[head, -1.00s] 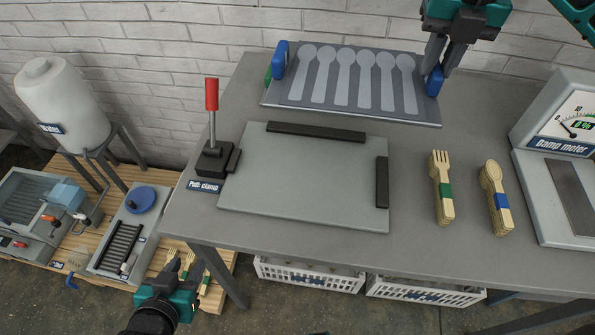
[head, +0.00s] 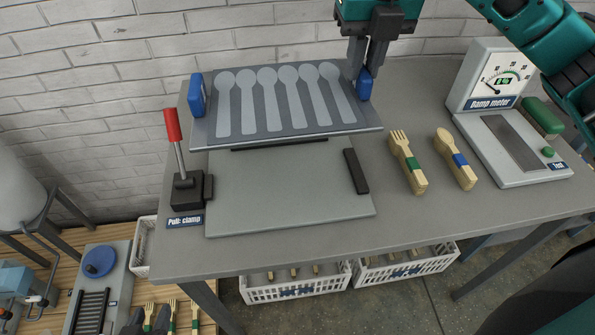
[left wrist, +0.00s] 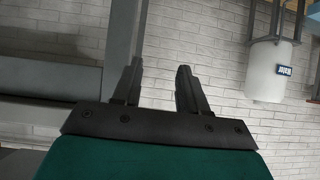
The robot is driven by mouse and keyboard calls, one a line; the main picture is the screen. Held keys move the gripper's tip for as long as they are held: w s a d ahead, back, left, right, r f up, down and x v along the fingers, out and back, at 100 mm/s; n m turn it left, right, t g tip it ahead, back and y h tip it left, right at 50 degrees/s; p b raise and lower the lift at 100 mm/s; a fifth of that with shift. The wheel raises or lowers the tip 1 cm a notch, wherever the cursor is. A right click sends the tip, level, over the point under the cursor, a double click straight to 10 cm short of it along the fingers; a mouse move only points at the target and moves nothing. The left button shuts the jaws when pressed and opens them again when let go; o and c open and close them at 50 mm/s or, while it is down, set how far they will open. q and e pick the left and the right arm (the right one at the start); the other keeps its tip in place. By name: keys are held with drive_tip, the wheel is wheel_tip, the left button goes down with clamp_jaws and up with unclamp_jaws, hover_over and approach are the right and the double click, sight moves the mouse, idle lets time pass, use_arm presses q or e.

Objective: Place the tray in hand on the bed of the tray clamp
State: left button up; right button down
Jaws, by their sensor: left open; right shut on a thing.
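The grey tray (head: 355,126) has several spoon-shaped hollows and a blue handle at each end. My right gripper (head: 362,76) is shut on its right blue handle (head: 365,84). The tray is held over the back part of the tray clamp's flat grey bed (head: 280,190) and covers part of its back edge. The clamp has a dark stop bar at the back, a dark stop (head: 356,171) at the right and a red-handled lever (head: 173,126) at the left, standing up. My left gripper (left wrist: 158,85) is open and empty in the left wrist view, away from the tray.
A wooden fork stack (head: 408,163) and a wooden spoon stack (head: 456,160) lie right of the bed. The damp meter (head: 510,145) stands further right. White baskets (head: 295,286) are below the table. A lower wooden bench with other devices is at the left.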

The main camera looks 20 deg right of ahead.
use_arm(q)
drive_tip(key=shift+w+d+f+h+b, duration=0.3)
drive_tip(key=shift+d+f+b, duration=0.3)
drive_tip(key=shift+b, duration=0.55)
use_arm(e)
drive_tip(key=shift+f, duration=9.75)
use_arm(q)
drive_tip(key=shift+a, duration=0.1)
use_arm(e)
drive_tip(key=shift+f, duration=0.1)
use_arm(q)
drive_tip(key=shift+f, duration=0.1)
use_arm(e)
drive_tip(key=c, duration=1.1)
unclamp_jaws()
drive_tip(key=shift+o, duration=0.2)
